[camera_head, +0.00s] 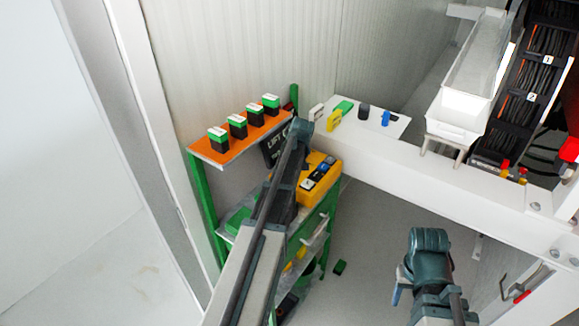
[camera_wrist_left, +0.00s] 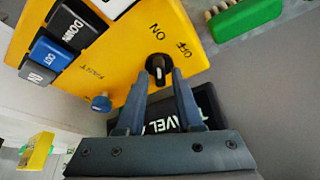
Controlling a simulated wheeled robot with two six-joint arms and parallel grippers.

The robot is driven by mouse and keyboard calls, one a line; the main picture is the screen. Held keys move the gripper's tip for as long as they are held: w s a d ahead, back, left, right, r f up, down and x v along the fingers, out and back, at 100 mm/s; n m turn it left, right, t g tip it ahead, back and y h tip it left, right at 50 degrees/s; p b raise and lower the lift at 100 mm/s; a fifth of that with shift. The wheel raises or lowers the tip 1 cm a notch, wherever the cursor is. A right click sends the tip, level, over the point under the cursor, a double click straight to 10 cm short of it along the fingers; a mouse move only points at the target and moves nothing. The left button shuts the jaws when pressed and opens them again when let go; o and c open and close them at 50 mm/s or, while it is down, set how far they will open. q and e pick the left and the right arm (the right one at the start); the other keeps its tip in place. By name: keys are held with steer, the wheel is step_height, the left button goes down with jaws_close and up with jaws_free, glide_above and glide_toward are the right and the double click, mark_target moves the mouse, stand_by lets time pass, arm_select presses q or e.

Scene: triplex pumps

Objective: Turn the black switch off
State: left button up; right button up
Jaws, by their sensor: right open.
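The black switch (camera_wrist_left: 157,68) is a round knob with a white mark on the yellow control box (camera_wrist_left: 125,50), beside the ON and OFF labels. Which label the mark points to is hard to tell. My left gripper (camera_wrist_left: 160,79) has its fingers apart, with the tips at either side of the knob's lower part; contact is not clear. In the head view, my left arm crosses in front of the yellow box (camera_head: 318,180) and the knob is not visible. My right gripper (camera_head: 402,284) is open and empty at the lower right, away from the box.
Black, blue and grey buttons and a blue knob (camera_wrist_left: 101,103) sit on the box. A black labelled block (camera_wrist_left: 205,105) lies close to the left fingers. An orange shelf (camera_head: 205,155) with several green-black blocks stands left. A white beam (camera_head: 480,190) runs right.

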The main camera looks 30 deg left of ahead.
arm_select(q)
jaws_close()
steer(key=shift+s+m+t+h, duration=0.1)
steer(key=shift+m+t+h, duration=0.3)
steer(key=shift+m, duration=1.1)
steer(key=shift+o, duration=1.4)
jaws_free()
steer(key=p+v, duration=0.7)
steer(key=shift+r, duration=0.25)
